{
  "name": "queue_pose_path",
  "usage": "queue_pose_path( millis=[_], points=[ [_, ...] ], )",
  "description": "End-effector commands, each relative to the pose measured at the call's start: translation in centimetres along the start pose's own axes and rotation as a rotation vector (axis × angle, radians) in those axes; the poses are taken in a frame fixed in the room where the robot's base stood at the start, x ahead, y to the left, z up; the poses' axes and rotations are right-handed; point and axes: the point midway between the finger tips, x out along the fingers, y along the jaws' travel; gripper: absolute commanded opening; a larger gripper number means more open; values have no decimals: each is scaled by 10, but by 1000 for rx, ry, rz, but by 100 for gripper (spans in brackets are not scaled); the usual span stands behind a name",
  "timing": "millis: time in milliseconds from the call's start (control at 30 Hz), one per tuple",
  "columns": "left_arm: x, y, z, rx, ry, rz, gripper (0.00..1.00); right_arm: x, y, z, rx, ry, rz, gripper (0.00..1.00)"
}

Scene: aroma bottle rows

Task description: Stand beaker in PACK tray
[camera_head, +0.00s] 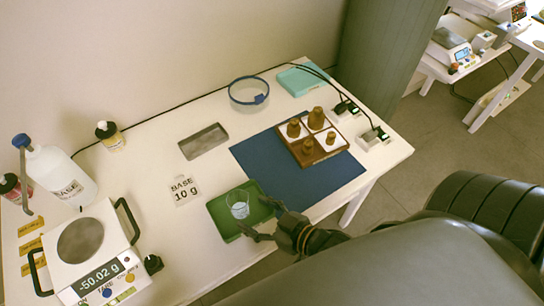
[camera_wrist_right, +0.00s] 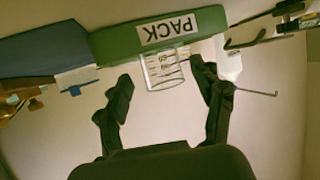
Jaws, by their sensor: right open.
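The clear glass beaker (camera_head: 238,205) has pale bluish contents and appears upright within the green tray (camera_head: 219,230) in the head view. The wrist view, upside down, shows the tray (camera_wrist_right: 112,42) with its PACK label, and the beaker (camera_wrist_right: 160,72) overlapping its edge. My right gripper (camera_head: 254,217) is open at the tray's right front side, fingers pointing toward the beaker. In the wrist view the open fingers (camera_wrist_right: 161,80) are spread on either side of the beaker, with visible gaps. My left gripper is out of view.
A blue mat (camera_head: 275,178) holds a wooden rack (camera_head: 330,154) with several brown bottles. A balance (camera_head: 92,285) reading -50.02 g and a white BASE bottle (camera_head: 62,176) stand at left. A BASE 10 g card (camera_head: 183,190) and grey tray (camera_head: 203,141) lie behind the green tray.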

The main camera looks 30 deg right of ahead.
Motion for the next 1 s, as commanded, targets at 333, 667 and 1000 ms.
queue_pose_path(
  millis=[333,667,1000],
  points=[
    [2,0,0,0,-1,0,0,-52,0,1,0,-1,1,67],
    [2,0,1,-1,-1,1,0,-59,0,0,0,1,2,67],
    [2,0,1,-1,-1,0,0,-58,0,0,0,1,1,67]
  ],
)
